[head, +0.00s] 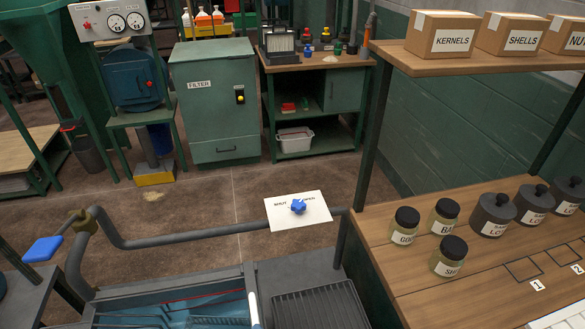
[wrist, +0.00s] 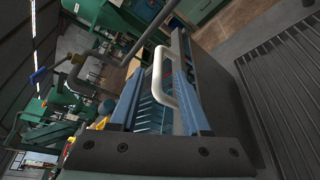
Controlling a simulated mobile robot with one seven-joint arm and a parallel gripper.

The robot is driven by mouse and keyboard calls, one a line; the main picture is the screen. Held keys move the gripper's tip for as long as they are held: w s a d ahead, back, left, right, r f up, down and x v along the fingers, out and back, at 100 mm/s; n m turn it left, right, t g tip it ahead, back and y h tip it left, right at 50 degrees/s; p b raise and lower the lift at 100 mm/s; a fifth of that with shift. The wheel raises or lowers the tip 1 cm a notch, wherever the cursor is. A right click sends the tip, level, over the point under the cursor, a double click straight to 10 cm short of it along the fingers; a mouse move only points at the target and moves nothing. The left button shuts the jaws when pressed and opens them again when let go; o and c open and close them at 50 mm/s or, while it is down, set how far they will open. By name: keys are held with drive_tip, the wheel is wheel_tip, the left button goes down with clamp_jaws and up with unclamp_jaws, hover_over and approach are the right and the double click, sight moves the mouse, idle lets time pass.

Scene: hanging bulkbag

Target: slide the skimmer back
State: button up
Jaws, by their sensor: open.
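A tank (head: 95,304) with blue water stands at the bottom of the head view. A white handle (head: 253,308), which looks like the skimmer's, shows at its right side, cut off by the lower edge. The white looped handle (wrist: 157,75) also shows in the wrist view. My gripper (wrist: 157,55) is open, its two blue fingers pointing toward the tank. The handle appears in the gap between the fingers; I cannot tell how deep it sits between them or whether it touches either one. The rest of the skimmer is hidden. My gripper is not seen in the head view.
A ribbed grey drainboard (head: 318,308) lies right of the tank. A grey pipe (head: 170,241) runs behind it, with a blue valve knob (head: 298,206) on a white plate and a blue lever (head: 43,249). A wooden bench (head: 430,290) with jars stands at the right.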

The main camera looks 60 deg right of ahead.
drive_tip(key=b+v, duration=0.2)
drive_tip(key=v, duration=0.5)
drive_tip(key=shift+b, duration=0.3)
drive_tip(key=shift+s+a, duration=0.1)
drive_tip(key=shift+s, duration=0.05)
drive_tip(key=w+a+r+m+t+h+p, duration=0.1)
drive_tip(key=w+r+m+t, duration=0.2)
drive_tip(key=w+r+m, duration=0.65)
drive_tip(key=w+a+r+m+t+h, duration=0.1)
drive_tip(key=w+r+m+t, duration=0.3)
drive_tip(key=w+r, duration=1)
drive_tip(key=s+a+r+m+t+y, duration=0.1)
drive_tip(key=a+r, duration=0.4)
drive_tip(key=r, duration=0.5)
drive_tip(key=s+a+r+m+t+y+p, duration=0.1)
drive_tip(key=a+r+t+y, duration=0.3)
drive_tip(key=r, duration=0.7)
drive_tip(key=s+a+r+m+t+y, duration=0.2)
drive_tip(key=a+r+y, duration=0.3)
drive_tip(key=r, duration=0.5)
drive_tip(key=a, duration=0.2)
drive_tip(key=shift+s+a+r, duration=0.3)
drive_tip(key=shift+s+r, duration=0.1)
